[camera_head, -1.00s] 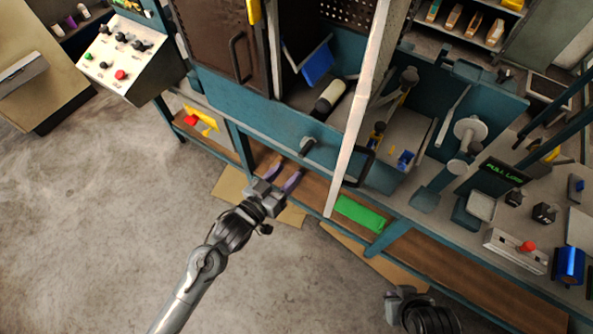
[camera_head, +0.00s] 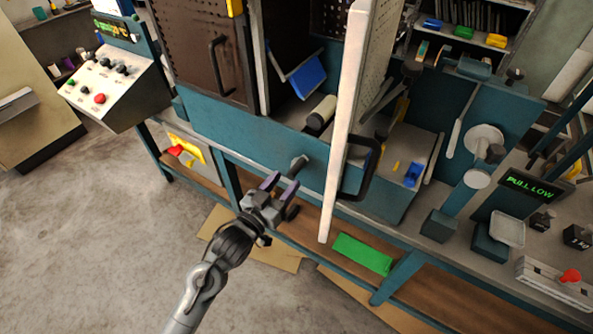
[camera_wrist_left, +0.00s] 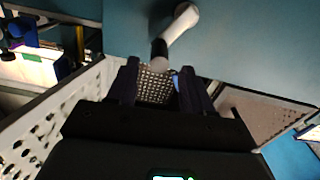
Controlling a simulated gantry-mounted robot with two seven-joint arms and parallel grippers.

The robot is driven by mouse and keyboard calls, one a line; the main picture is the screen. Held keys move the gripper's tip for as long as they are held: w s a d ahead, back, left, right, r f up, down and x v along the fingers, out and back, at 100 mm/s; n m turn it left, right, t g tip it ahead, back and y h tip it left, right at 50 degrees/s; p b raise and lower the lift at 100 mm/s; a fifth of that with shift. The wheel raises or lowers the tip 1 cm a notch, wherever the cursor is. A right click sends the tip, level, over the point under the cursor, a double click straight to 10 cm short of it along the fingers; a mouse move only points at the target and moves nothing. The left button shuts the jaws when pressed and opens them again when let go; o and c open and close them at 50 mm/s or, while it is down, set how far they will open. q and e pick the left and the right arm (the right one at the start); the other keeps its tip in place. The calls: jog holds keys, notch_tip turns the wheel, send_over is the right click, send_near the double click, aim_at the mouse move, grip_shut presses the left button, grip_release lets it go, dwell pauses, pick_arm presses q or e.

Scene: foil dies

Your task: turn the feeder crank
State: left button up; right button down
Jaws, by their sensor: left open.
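The feeder crank (camera_head: 300,162) sticks out of the teal front panel as a short pale arm with a dark end. In the left wrist view the crank (camera_wrist_left: 180,22) shows a pale arm and a dark grip, ahead of the fingertips. My left gripper (camera_head: 280,186) is open and empty, just below and left of the crank in the head view. Its two dark fingers (camera_wrist_left: 158,75) are apart in the left wrist view, with the grip's end beyond the gap between them. I cannot tell the exact distance. My right gripper is not in view.
A pale perforated door (camera_head: 345,120) with a black handle (camera_head: 362,170) stands open right of the crank. A brown cabinet door (camera_head: 205,60) is at upper left. The floor at lower left is clear.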

aim_at(297, 168)
pick_arm(q)
jog(key=b+x, duration=0.1)
jog(key=x, duration=0.5)
jog(key=shift+w+d+b, duration=0.15)
jog(key=shift+w+b, duration=0.15)
jog(key=shift+b, duration=0.05)
grip_shut()
